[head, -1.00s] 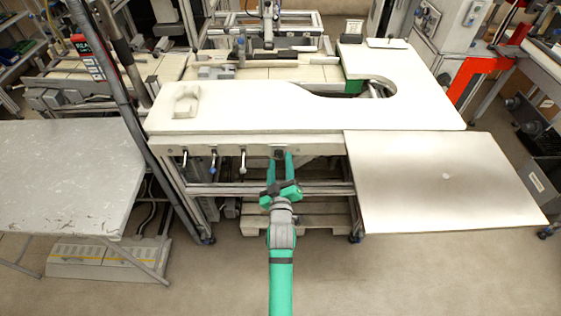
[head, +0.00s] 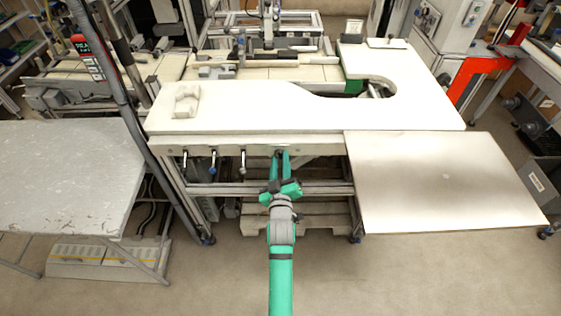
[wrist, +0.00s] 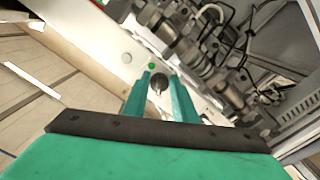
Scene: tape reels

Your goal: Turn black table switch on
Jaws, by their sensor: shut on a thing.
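The black table switch (wrist: 158,83) is a small dark knob on the pale front panel of the white table. It shows between the fingertips of my gripper (wrist: 160,84) in the wrist view. The teal fingers are shut on it, one on each side. A small green spot (wrist: 152,66) shows on the panel just beyond the switch. In the head view my gripper (head: 281,155) reaches the panel under the table's front edge, and its fingers mostly hide the switch. I cannot tell the switch's turned position.
Several small levers (head: 212,162) hang from the panel left of my gripper. The white tabletop (head: 240,115) overhangs above it. A metal sheet table (head: 440,180) stands to the right and a grey table (head: 70,180) to the left. The floor in front is clear.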

